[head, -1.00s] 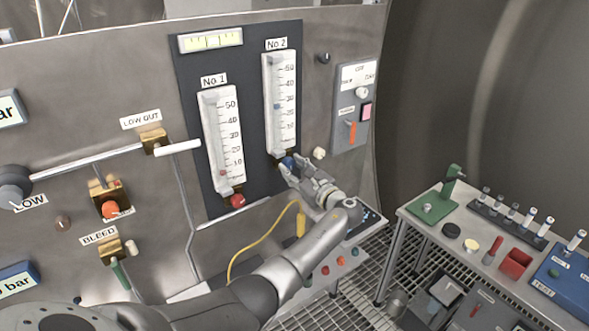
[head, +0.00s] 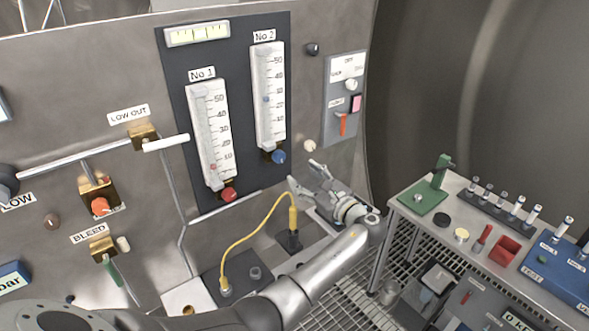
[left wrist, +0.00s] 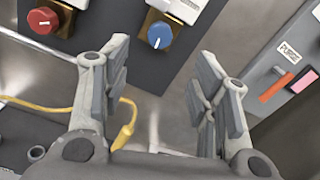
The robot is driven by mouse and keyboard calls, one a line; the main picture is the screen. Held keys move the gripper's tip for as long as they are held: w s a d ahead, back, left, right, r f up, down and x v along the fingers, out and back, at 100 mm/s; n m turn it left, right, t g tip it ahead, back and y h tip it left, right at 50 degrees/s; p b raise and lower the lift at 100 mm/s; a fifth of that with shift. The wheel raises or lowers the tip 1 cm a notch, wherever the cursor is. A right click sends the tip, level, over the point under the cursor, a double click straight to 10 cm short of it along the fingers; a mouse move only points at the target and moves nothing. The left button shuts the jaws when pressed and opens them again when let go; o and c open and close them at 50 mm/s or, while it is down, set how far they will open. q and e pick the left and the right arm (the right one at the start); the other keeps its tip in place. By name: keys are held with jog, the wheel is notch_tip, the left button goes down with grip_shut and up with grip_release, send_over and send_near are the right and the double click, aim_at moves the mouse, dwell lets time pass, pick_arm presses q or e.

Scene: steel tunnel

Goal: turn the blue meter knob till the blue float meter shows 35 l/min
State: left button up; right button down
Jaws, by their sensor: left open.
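The blue meter knob (head: 278,157) sits at the foot of the No 2 float meter (head: 268,97). It is in full view in the left wrist view (left wrist: 160,35), with a white mark on its face. The small blue float (head: 266,99) appears between the 20 and 30 marks; the exact reading is too small to tell. My left gripper (head: 303,172) is open and empty, below and right of the knob and apart from it. In the left wrist view its spread fingers (left wrist: 162,70) stand either side of a gap, with the knob beyond. My right gripper is not in view.
The red knob (head: 228,194) of the No 1 meter is left of the blue one. A yellow cable (head: 258,236) arches below the meters. A switch panel with an orange lever (head: 342,124) is at right. A bench (head: 400,205) with several small items stands farther right.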

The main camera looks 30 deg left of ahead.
pick_arm(q)
jog(key=shift+v, duration=1.15)
jog(key=shift+f, duration=0.1)
jog(key=s+f+h+b, duration=0.2)
jog(key=s+f+h, duration=0.2)
jog(key=f, duration=1.3)
jog(key=s+f+h+b, duration=0.3)
jog(key=f, duration=1.5)
jog(key=s+d+f+n+g+h+b, duration=0.2)
jog(key=s+f, duration=0.6)
jog(key=f, duration=0.2)
jog(key=s+d+f+n+g+h+b, duration=0.1)
jog(key=s+d+f+n+h, duration=0.15)
jog(key=s+f, duration=0.6)
jog(key=s+f+n+g+h+b, duration=0.1)
jog(key=s+f+n, duration=0.3)
jog(key=s, duration=0.7)
jog(key=s+d+f+n+g+h+b, duration=0.1)
jog(key=s+f+n+h+b, duration=0.1)
jog(key=s+f, duration=0.7)
jog(key=s+d+f+n+h+b, duration=0.1)
jog(key=s+f+n, duration=0.5)
jog(key=s, duration=0.6)
jog(key=shift+s+d+f+g+h+b, duration=0.3)
jog(key=shift+f+g+h+b, duration=0.2)
jog(key=shift+b, duration=0.55)
